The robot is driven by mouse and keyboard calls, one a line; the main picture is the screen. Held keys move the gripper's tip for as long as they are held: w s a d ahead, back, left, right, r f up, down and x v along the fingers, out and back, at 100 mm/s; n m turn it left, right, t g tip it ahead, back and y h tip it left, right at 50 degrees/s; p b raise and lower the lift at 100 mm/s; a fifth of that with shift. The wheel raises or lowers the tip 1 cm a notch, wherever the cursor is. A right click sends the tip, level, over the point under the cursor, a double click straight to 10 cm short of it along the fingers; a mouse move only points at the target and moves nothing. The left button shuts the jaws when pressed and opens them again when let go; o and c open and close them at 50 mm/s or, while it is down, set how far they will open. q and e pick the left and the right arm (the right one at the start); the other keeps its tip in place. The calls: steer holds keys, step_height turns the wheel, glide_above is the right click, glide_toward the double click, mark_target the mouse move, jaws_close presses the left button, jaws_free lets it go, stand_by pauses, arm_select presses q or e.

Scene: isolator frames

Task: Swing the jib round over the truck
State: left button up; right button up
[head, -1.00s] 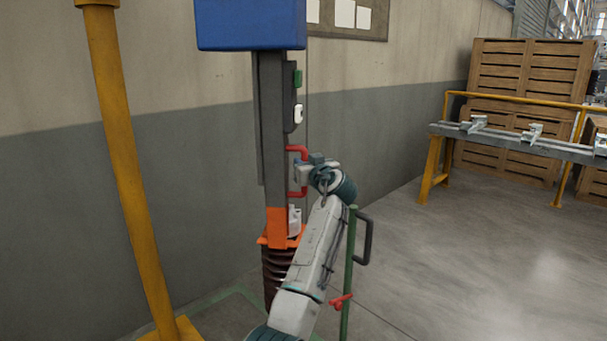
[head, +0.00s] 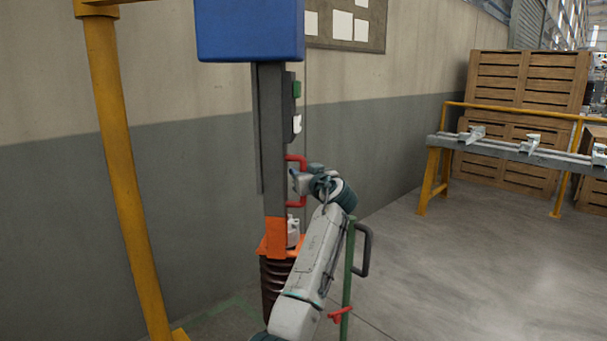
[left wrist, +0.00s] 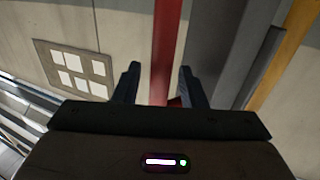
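A grey upright column (head: 273,140) with a blue box (head: 250,32) on top and an orange lower part (head: 276,237) stands near the wall. A red handle (head: 297,160) sticks out from its right side. A yellow post (head: 118,170) stands to the left, with a yellow beam leaving its top. My left gripper (head: 298,182) is at the red handle. In the left wrist view the red bar (left wrist: 166,45) runs between the two spread fingers (left wrist: 158,85), with a visible gap on the left side. My right gripper is not in view. I cannot identify a truck for sure.
A green post (head: 348,270) with a dark handle and red lever stands right beside my arm. A bench (head: 520,152), a yellow rail and wooden crates (head: 525,85) stand at the right. The floor between is clear. A notice board (head: 345,25) hangs on the wall.

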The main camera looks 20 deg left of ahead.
arm_select(q)
steer(key=v, duration=1)
steer(key=shift+s+d, duration=0.25)
steer(key=shift+s, duration=0.05)
